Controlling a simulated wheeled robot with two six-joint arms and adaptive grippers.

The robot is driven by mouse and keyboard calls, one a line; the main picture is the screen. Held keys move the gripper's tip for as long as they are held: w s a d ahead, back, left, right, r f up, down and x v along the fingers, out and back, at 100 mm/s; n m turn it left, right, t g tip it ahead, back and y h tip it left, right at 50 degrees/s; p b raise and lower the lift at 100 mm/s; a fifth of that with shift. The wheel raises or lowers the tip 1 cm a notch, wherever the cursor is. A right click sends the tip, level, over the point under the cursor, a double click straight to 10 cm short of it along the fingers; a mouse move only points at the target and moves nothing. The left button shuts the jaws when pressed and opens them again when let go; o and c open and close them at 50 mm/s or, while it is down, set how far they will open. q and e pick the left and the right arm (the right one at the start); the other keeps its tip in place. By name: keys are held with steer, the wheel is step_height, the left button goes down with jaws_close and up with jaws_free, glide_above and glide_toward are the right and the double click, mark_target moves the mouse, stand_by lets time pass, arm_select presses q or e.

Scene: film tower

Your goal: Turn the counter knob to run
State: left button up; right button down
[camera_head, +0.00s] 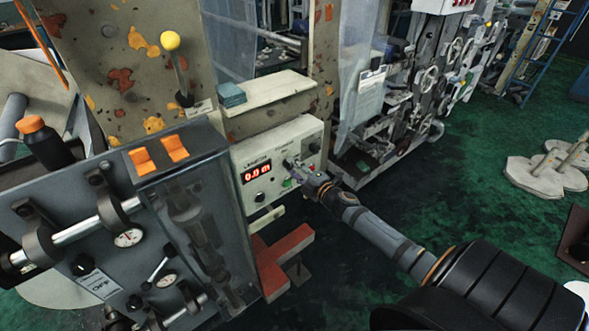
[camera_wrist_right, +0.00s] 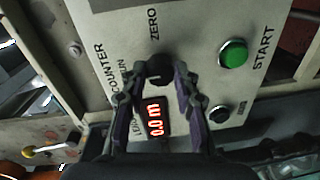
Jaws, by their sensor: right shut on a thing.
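The counter panel (camera_head: 237,160) is a pale box at the middle of the head view, with a red display (camera_head: 257,172) reading about 0.0 m. In the right wrist view the dark counter knob (camera_wrist_right: 158,68) sits on the panel near the printed words RUN and ZERO. My right gripper (camera_head: 291,166) reaches the panel front from the right. In the wrist view its two fingers (camera_wrist_right: 158,80) are shut on the knob from both sides. The fingers partly hide the knob, and I cannot tell its exact pointing. My left gripper is not in view.
A green START button (camera_wrist_right: 233,53) and a black button (camera_wrist_right: 220,113) sit close beside the right gripper's fingers. A lever with a yellow ball (camera_head: 170,41) stands behind the grey cabinet at left. A teal block (camera_head: 232,94) lies on the ledge above.

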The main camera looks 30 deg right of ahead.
steer(key=c, duration=1)
jaws_free()
